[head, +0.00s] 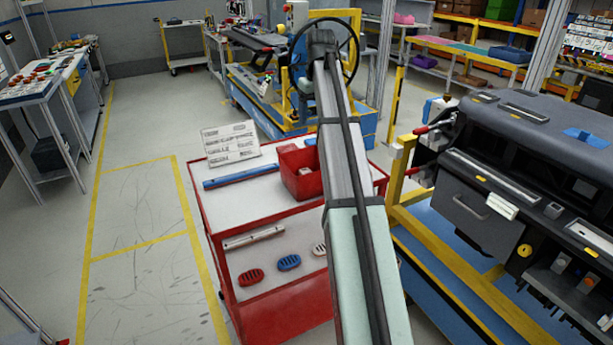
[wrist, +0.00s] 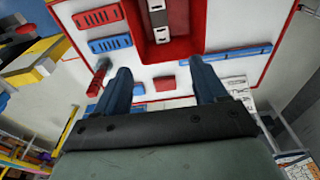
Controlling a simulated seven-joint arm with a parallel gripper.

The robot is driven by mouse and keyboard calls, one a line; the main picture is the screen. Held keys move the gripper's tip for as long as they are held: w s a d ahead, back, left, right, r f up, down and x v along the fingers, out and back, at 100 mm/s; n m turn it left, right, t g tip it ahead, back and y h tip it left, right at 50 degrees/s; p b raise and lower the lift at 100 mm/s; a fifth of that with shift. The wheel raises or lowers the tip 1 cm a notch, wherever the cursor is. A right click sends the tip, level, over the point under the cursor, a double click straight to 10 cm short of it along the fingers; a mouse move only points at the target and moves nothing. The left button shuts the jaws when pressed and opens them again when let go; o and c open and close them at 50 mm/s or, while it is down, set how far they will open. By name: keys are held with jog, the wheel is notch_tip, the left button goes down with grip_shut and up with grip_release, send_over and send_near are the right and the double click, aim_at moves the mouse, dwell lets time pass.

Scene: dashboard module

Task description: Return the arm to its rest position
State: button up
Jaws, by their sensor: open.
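My gripper (wrist: 160,72) shows in the wrist view with its two dark blue-grey fingers wide apart and nothing between them. It faces a white surface with red edges that carries loose parts; I cannot judge the gap between them. In the head view my arm (head: 350,180) reaches forward and up through the middle of the picture, beside and partly in front of a red cart (head: 290,318). The gripper itself is hidden behind the arm in that view.
The cart's white top carries a red bin (head: 290,181), a blue bar (head: 253,176) and a sign (head: 230,143). A dark dashboard module (head: 540,150) stands close on the right. Another workstation with a steering wheel (head: 350,35) stands behind.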

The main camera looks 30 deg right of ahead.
jog(key=shift+r, duration=0.45)
